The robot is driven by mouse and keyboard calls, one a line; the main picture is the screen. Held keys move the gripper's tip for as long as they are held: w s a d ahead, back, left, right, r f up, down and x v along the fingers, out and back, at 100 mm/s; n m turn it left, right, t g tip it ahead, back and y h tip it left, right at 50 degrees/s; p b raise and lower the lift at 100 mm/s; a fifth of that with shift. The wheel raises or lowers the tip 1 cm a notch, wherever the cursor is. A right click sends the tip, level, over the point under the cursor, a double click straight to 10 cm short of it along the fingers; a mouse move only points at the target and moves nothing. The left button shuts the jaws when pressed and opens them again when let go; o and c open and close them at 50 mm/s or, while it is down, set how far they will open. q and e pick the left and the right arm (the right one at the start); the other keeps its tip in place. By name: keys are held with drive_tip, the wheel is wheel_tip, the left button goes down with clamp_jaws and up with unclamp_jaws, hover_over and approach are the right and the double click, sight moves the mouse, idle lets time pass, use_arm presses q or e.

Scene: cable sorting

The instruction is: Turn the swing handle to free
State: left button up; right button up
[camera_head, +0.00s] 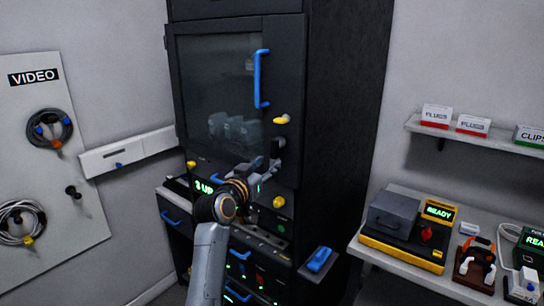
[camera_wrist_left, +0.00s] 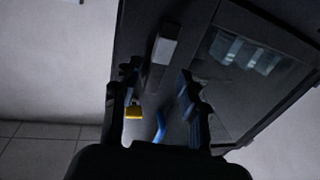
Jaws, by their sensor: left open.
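The dark cabinet door (camera_head: 285,60) has a window, and a vertical blue pull handle (camera_head: 260,80) stands beside the window. In the head view my left gripper (camera_head: 272,165) is at the lower right of the door and covers part of it. In the left wrist view the left gripper (camera_wrist_left: 158,90) is open. A grey block-like lever (camera_wrist_left: 163,48), which looks like the swing handle, lies beyond and between its fingers, with no clear contact. A yellow piece (camera_wrist_left: 135,111) and a blue handle part (camera_wrist_left: 160,126) also show there. The lever's exact angle is hard to tell. My right gripper is not in view.
Yellow knobs (camera_head: 282,119) sit on the cabinet above and below my gripper. A bench (camera_head: 400,262) with a yellow-black device (camera_head: 403,242) stands at the right. A wall board (camera_head: 60,130) with coiled cables is at the left. A shelf (camera_head: 470,135) holds boxes.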

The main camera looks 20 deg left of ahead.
sight(273, 159)
use_arm(q)
drive_tip(key=shift+w+d+p, duration=0.2)
drive_tip(key=shift+w, duration=0.85)
drive_tip(key=shift+w+d+p, duration=0.15)
drive_tip(key=shift+w+p, duration=0.05)
drive_tip(key=shift+w, duration=0.8)
clamp_jaws()
